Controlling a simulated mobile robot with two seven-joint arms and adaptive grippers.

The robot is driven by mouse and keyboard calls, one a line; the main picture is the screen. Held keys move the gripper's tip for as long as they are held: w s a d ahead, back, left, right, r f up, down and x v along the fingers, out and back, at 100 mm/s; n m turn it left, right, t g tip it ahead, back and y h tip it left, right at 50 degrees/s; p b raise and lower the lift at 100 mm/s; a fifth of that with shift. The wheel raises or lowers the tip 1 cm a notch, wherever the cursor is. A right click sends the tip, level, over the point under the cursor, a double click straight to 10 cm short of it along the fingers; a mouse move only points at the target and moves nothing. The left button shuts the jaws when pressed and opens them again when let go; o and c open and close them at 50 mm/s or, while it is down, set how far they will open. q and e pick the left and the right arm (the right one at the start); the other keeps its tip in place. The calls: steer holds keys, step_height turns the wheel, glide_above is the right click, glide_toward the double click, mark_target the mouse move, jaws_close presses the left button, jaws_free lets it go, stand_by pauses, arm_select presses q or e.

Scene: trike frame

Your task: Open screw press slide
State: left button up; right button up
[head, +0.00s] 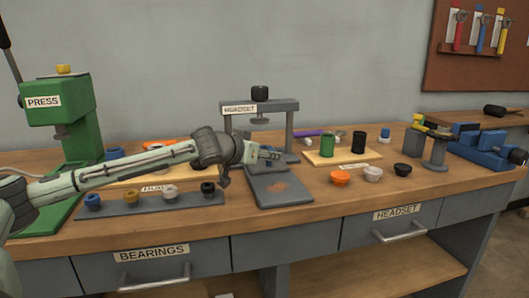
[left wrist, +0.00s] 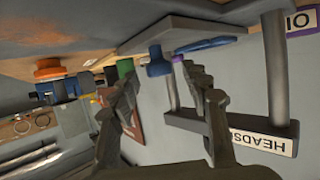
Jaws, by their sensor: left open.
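The grey screw press (head: 290,130), labelled HEADSET, stands mid-bench with a black knob (head: 260,92) on top of its crossbar. Its flat grey slide plate (head: 282,189), with an orange-brown patch, lies toward the bench front. My left gripper (head: 268,154) is open at the press opening, above the rear of the plate, and hides part of it. In the left wrist view, the press (left wrist: 235,125) is rotated at right. A blue part (left wrist: 158,64) shows between my open left fingertips (left wrist: 160,78); I cannot tell whether they touch it. My right gripper is not in view.
The green press (head: 75,125) stands at left. A grey rack (head: 150,207) with several rings lies below my left arm. A wooden board (head: 340,158) with green and black cups is right of the press. Loose orange, white and black cups (head: 373,174) sit before it. A blue vise (head: 480,148) is far right.

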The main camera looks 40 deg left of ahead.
arm_select(q)
steer(key=shift+w, duration=0.1)
jaws_close()
stand_by(0.3)
steer(key=shift+d+f, duration=0.1)
steer(key=s+d+b, duration=0.1)
steer(key=s+d, duration=0.1)
steer(key=s+d+b, duration=0.1)
steer(key=s+d, duration=0.1)
steer(key=shift+d+f, duration=0.15)
steer(key=shift+d, duration=0.1)
steer(key=s+d, duration=0.2)
steer(key=d, duration=0.1)
steer(key=s+d, duration=0.3)
steer(key=shift+s+r, duration=0.1)
steer(key=shift+r, duration=0.1)
steer(key=shift+s+d, duration=0.35)
steer(key=shift+d, duration=0.05)
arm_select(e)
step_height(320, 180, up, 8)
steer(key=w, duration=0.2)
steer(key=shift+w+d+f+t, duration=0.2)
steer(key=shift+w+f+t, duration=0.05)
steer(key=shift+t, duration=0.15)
